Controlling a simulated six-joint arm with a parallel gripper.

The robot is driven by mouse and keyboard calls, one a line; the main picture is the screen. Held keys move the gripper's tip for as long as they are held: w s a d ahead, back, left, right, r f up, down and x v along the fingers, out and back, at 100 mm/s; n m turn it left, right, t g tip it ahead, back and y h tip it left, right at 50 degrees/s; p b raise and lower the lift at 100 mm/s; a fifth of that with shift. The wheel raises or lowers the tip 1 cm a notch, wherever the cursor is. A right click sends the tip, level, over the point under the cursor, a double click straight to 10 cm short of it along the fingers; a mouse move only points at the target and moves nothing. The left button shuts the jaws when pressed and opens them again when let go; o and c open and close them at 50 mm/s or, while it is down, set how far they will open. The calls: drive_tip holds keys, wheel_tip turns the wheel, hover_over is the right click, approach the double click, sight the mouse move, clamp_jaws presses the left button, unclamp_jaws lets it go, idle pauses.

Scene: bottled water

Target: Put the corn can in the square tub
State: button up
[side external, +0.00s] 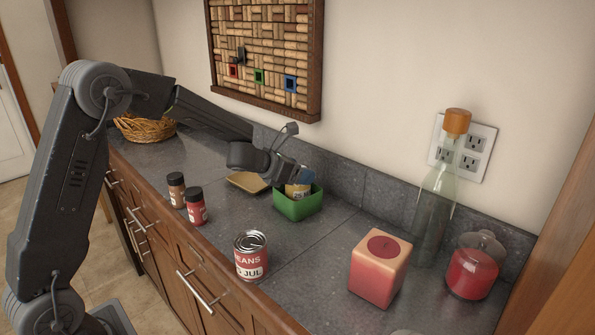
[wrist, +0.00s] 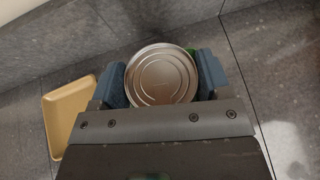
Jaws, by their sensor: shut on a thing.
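The corn can (side external: 296,191) has a yellowish label and is held upright in my gripper (side external: 302,177). In the wrist view its round metal lid (wrist: 162,76) sits between the two blue fingers, which press on it from both sides. The square tub (side external: 297,210) is green and stands on the counter. The can's lower part is hidden behind the tub's near wall in the side view, so it is at or inside the opening. I cannot tell whether it touches the tub floor. Only a sliver of green tub (wrist: 190,52) shows in the wrist view.
A tan tray (side external: 246,182) lies left of the tub, also in the wrist view (wrist: 62,112). A beans can (side external: 251,256), two spice jars (side external: 196,206), a pink candle block (side external: 380,268), a glass bottle (side external: 436,205) and a red jar (side external: 472,272) stand around.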

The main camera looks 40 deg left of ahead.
drive_tip(key=shift+f, duration=0.6)
drive_tip(key=o, duration=1.1)
